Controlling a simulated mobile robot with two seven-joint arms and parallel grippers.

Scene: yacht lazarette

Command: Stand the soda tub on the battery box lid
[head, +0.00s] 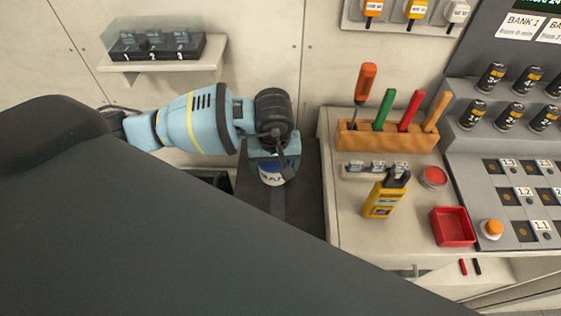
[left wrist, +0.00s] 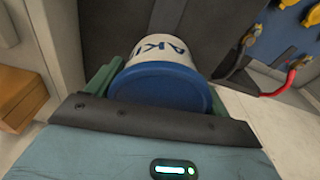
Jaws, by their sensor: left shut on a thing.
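The soda tub (head: 273,179) is white with a blue lid and dark lettering. It also shows in the left wrist view (left wrist: 158,48), with its blue lid facing the camera. My left gripper (head: 273,163) points down and is shut on the tub, one green finger on each side. The tub looks about upright over the dark battery box lid (head: 305,205), which has a strap band along it. I cannot tell whether the tub's base touches the lid. My gripper and arm hide part of both. My right gripper is not in view.
Right of the box, a bench (head: 345,225) carries a wooden tool rack (head: 385,138), a yellow meter (head: 384,197) and a red tray (head: 452,227). A wall shelf (head: 160,65) is at upper left. My dark arm covers the lower left.

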